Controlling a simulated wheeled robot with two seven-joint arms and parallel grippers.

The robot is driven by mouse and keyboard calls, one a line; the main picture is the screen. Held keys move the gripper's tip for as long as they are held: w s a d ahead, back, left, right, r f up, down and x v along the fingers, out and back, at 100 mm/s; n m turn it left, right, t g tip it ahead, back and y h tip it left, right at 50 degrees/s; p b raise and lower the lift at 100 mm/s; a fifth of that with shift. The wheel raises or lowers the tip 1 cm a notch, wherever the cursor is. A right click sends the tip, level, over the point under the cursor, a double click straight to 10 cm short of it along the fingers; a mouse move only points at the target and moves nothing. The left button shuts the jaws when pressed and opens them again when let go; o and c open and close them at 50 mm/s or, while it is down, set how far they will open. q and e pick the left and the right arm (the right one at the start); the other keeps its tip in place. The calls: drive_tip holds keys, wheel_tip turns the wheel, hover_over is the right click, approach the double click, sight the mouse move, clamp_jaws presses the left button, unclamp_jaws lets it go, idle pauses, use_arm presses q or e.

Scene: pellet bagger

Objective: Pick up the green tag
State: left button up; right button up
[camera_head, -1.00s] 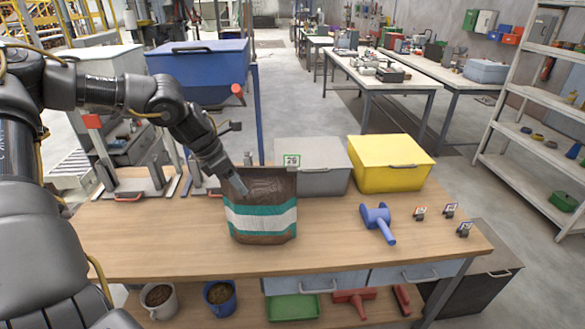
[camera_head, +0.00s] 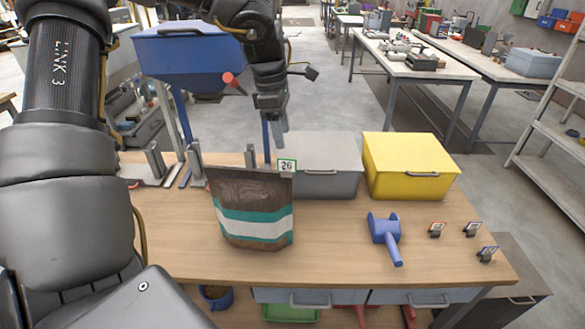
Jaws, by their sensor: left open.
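The green tag (camera_head: 287,166), a small white card with a green border and the number 26, shows just above the top right edge of the brown bag (camera_head: 252,228). The bag hides what is below the card. My left gripper (camera_head: 279,138) is open and points down just above the tag, apart from it in the picture. I cannot tell how far apart they are in depth. My right gripper is not in view.
A grey box (camera_head: 325,172) stands right behind the tag, with a yellow box (camera_head: 408,166) beside it. A blue hopper (camera_head: 185,55) is behind.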

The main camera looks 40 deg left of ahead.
sight(288, 171)
use_arm(q)
drive_tip(key=f, duration=0.2)
drive_tip(key=f+p, duration=0.1)
drive_tip(key=shift+d+f, duration=0.25)
drive_tip(key=shift+f, duration=0.15)
drive_tip(key=shift+w+f, duration=0.3)
drive_tip(key=shift+f, duration=0.55)
drive_tip(key=shift+s+d, duration=0.1)
drive_tip(key=shift+s, duration=0.05)
drive_tip(key=shift+s+d+f+p, duration=0.1)
drive_tip(key=shift+f+p, duration=0.1)
drive_tip(key=shift+p, duration=0.45)
drive_tip(key=f, duration=0.1)
drive_tip(key=f+p, duration=0.2)
drive_tip(key=shift+w+d+f, duration=0.1)
drive_tip(key=shift+w+f, duration=0.15)
drive_tip(key=shift+w, duration=0.05)
drive_tip(key=shift+f, duration=0.55)
drive_tip(key=shift+d, duration=0.1)
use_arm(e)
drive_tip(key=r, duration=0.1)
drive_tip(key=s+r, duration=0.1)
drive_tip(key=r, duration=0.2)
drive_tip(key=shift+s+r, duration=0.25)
use_arm(q)
drive_tip(key=shift+c, duration=0.7)
drive_tip(key=c, duration=1)
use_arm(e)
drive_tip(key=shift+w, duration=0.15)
